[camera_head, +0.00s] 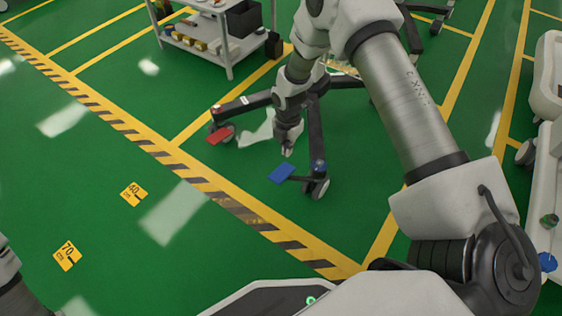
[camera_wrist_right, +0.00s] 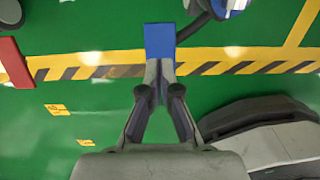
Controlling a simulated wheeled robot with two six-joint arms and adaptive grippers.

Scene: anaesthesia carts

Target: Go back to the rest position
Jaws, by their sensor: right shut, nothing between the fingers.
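My right arm reaches forward across the head view and hangs down over the floor. My right gripper (camera_head: 287,150) is small at its end, just behind and above a flat blue piece (camera_head: 281,173). In the right wrist view my right gripper (camera_wrist_right: 160,66) has its fingertips together with nothing between them. The blue piece (camera_wrist_right: 159,38) shows just past the tips there; I cannot tell how far apart they are. Of my left arm, only a part shows at the lower left edge of the head view; its gripper is out of view.
Dark base legs with casters (camera_head: 316,130) surround my right gripper. A flat red piece (camera_head: 220,136) sits by the left leg, and also shows in the wrist view (camera_wrist_right: 12,62). A grey cart (camera_head: 231,51) stands at the back. White equipment (camera_head: 548,85) is at right. The green floor at left is clear.

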